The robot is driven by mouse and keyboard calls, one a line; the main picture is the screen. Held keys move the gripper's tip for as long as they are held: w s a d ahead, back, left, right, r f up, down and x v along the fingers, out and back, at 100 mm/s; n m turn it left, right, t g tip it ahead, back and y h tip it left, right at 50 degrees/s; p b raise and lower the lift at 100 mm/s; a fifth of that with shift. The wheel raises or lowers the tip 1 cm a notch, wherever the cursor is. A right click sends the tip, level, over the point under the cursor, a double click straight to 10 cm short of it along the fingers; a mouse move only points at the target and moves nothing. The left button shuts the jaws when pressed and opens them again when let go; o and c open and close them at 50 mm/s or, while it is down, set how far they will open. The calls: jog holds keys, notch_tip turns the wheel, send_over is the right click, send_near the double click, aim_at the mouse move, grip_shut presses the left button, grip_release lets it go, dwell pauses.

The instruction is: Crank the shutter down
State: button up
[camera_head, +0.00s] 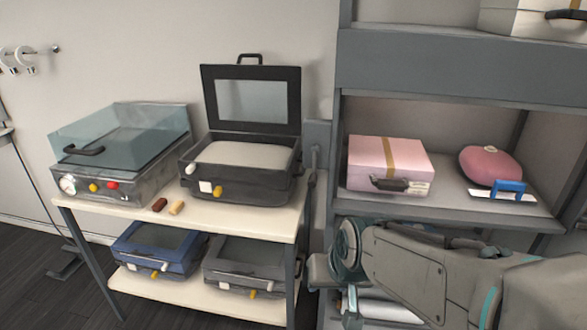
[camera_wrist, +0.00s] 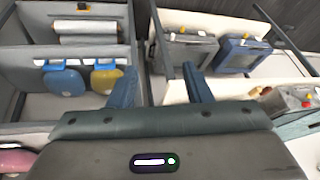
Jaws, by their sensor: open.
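The shutter (camera_head: 435,68) is a grey panel across the upper part of the shelf unit in the head view. The shelf opening below it is uncovered. A grey box with a thin crank rod (camera_head: 312,165) runs down the unit's left side, beside the table. My gripper shows in the wrist view (camera_wrist: 160,84), its two blue fingers wide apart and nothing between them. A dark upright of the unit lies beyond the fingers. In the head view my arm reaches in from the lower right, in front of the lower shelves. My fingertips cannot be made out there.
A pink box (camera_head: 388,164) and a pink bag (camera_head: 490,163) stand on the middle shelf. The table (camera_head: 230,224) at left bears a clear-lidded machine (camera_head: 120,150) and an open black case (camera_head: 238,180). A blue case (camera_head: 158,250) and a grey case (camera_head: 243,266) sit below.

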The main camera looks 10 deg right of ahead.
jog(key=w+a+f+m+t+p, duration=0.25)
jog(key=w+t, duration=0.25)
jog(key=w, duration=0.8)
jog(key=m+t+h+p, duration=0.2)
jog(key=t+h+p, duration=0.1)
jog(key=t+h, duration=0.35)
send_near(312, 179)
jog(key=shift+t, duration=0.45)
jog(key=p+x, duration=0.1)
jog(key=x, duration=0.3)
jog(key=f+p+x, duration=0.1)
jog(key=x, duration=0.3)
jog(key=f+p+x, duration=0.1)
jog(key=p+x, duration=0.1)
jog(key=x, duration=0.2)
jog(key=shift+w+d, duration=0.1)
jog(key=shift+w, duration=0.05)
grip_shut()
